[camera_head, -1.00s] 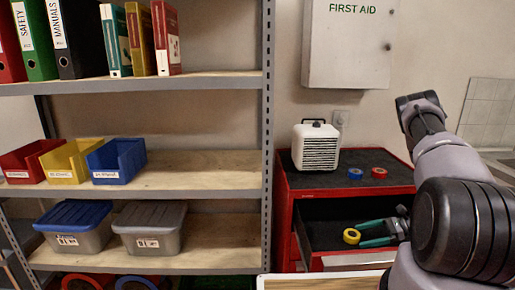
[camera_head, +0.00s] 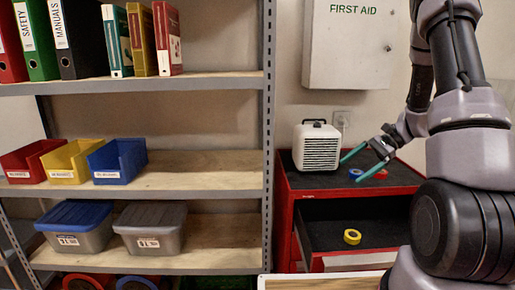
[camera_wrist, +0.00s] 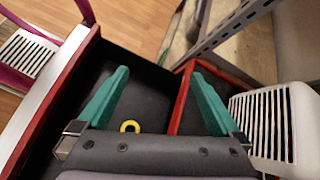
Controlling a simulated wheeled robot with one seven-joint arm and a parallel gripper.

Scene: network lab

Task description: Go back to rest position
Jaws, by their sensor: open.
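My gripper (camera_head: 361,163) has two teal fingers and is open and empty. In the head view it is raised above the open drawer, in front of the red cabinet's black top (camera_head: 400,174). In the wrist view my gripper (camera_wrist: 158,85) points down, its fingers wide apart with nothing between them. A yellow tape roll (camera_head: 352,237) lies in the open drawer (camera_head: 330,228), apart from the fingers. The roll also shows in the wrist view (camera_wrist: 130,126).
A white heater-like box (camera_head: 317,147) stands on the cabinet near my fingers, with blue and red tape rolls (camera_head: 381,174) beside it. A metal shelf (camera_head: 269,120) with bins and binders stands left. A first aid cabinet (camera_head: 345,50) hangs above.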

